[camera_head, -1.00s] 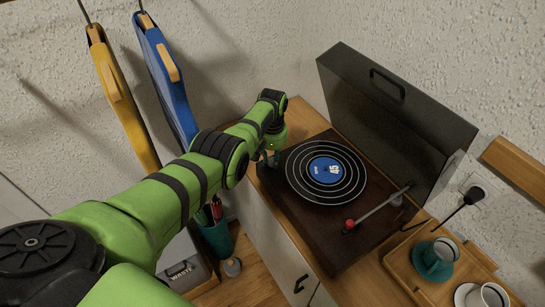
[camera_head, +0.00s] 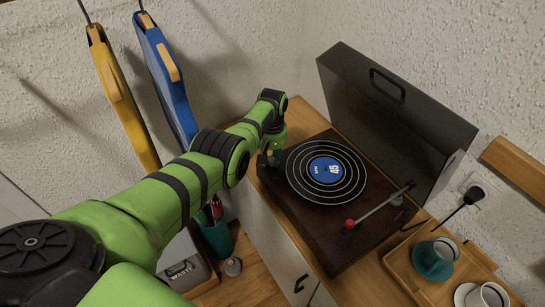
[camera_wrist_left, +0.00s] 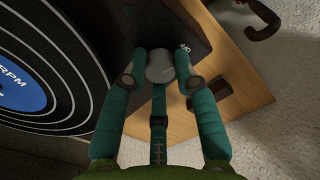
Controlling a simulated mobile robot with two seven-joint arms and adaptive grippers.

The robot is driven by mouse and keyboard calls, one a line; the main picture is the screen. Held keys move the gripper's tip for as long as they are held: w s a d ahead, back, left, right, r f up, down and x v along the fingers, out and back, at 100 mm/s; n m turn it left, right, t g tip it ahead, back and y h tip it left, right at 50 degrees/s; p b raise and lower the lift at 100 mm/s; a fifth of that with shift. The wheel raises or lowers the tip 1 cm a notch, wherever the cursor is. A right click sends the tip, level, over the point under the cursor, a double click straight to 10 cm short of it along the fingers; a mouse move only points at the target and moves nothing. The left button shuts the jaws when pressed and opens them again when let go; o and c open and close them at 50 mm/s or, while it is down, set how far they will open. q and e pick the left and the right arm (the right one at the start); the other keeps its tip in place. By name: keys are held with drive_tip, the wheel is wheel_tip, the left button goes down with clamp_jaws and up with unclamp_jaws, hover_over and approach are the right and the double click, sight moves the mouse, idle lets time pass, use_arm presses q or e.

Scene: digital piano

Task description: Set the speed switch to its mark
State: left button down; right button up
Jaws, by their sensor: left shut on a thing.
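The turntable (camera_head: 335,225) is a dark brown box on a wooden cabinet top, with a black record (camera_head: 299,180) and its blue label on it. The speed switch (camera_wrist_left: 160,66) shows in the left wrist view as a small round grey knob at the deck's corner. Part of a white marking, apparently "OFF", shows beside it; other marks are hidden. My left gripper (camera_wrist_left: 162,72) is shut on the knob, its teal fingers around it. In the head view the left gripper (camera_head: 269,159) is at the deck's left corner and hides the knob.
The raised dark lid (camera_head: 390,120) stands behind the deck. The tonearm (camera_head: 380,207) with a red end lies at the deck's right side. A wooden tray (camera_head: 405,270) with cups is at the lower right. Blue (camera_head: 163,75) and yellow (camera_head: 120,95) hanging objects are on the left wall.

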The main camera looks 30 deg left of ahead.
sight(273, 160)
use_arm(q)
drive_tip(key=c, duration=1)
unclamp_jaws()
drive_tip(key=shift+s, duration=0.1)
drive_tip(key=shift+o, duration=0.2)
drive_tip(key=shift+r, duration=0.1)
drive_tip(key=shift+w+r, duration=0.2)
drive_tip(key=shift+r, duration=0.35)
wheel_tip(273, 160, up, 11)
drive_tip(key=shift+s+f, duration=0.15)
